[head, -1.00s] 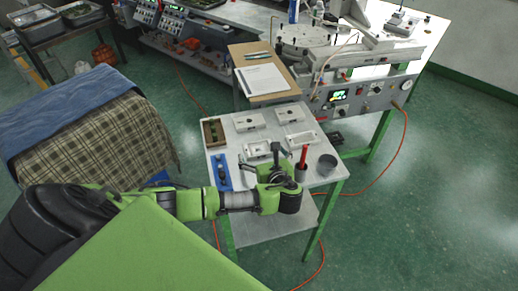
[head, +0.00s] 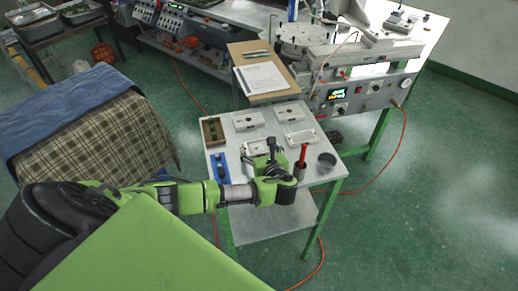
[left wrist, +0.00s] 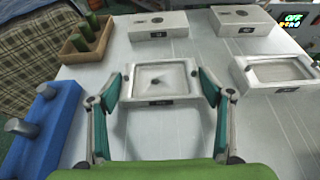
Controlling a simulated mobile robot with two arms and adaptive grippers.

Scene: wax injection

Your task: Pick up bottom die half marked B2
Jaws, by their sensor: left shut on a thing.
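A pale die half (left wrist: 160,80) with a rectangular cavity sits between the fingers of my left gripper (left wrist: 163,88) in the left wrist view. The fingers are at its left and right sides, and the gripper is shut on it. Its dark front label is too small to read. In the head view, my left gripper (head: 272,160) partly hides this die half (head: 254,147) over the small table. I cannot tell whether it is clear of the tabletop. Another open-cavity die half (left wrist: 280,72) lies to the right. My right gripper is not in view.
Two closed-top blocks (left wrist: 158,25) and (left wrist: 243,19) stand behind. A blue holder (left wrist: 45,130) and a brown tray (left wrist: 88,38) are at left. In the head view, a red-handled tool (head: 304,153) stands in a cup beside a grey cup (head: 327,162), right of the gripper.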

